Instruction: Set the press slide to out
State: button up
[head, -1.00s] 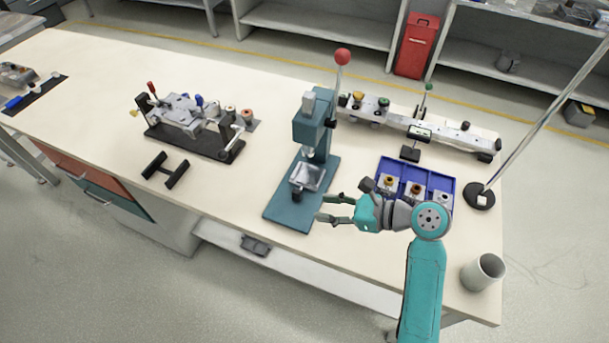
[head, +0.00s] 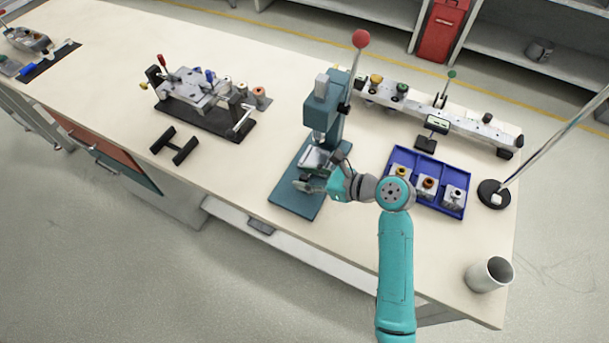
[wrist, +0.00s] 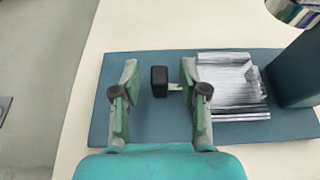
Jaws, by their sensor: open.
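The teal press (head: 328,108) stands on the bench with a tall lever topped by a red ball. Its metal slide (wrist: 230,85) lies on the teal base plate (wrist: 150,125), close to the press column. The slide's black knob (wrist: 160,81) sticks out on a short stem toward the left in the wrist view. My gripper (wrist: 158,75) is open, its two fingers on either side of the knob with a gap to each. In the head view my gripper (head: 309,179) is low over the front of the press base and partly covers the slide.
A blue tray (head: 463,207) with several small blocks is right of the press. A clamp fixture (head: 205,105) and a black H-shaped piece (head: 174,146) are to the left. A long rail fixture (head: 470,128) is behind. A grey cup (head: 490,274) stands at the front right corner.

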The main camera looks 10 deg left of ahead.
jog(key=shift+w+a+f, duration=0.15)
jog(key=shift+a, duration=0.3)
grip_shut()
jog(key=shift+s+a+f, duration=0.1)
jog(key=shift+s+a, duration=0.4)
jog(key=shift+s, duration=0.9)
jog(key=shift+s+a+r, duration=0.1)
jog(key=shift+s+a, duration=0.45)
jog(key=shift+s, duration=0.9)
jog(key=shift+s+a+f, duration=0.1)
jog(key=shift+s+a, duration=0.4)
jog(key=shift+s, duration=0.9)
grip_release()
jog(key=shift+d, duration=0.15)
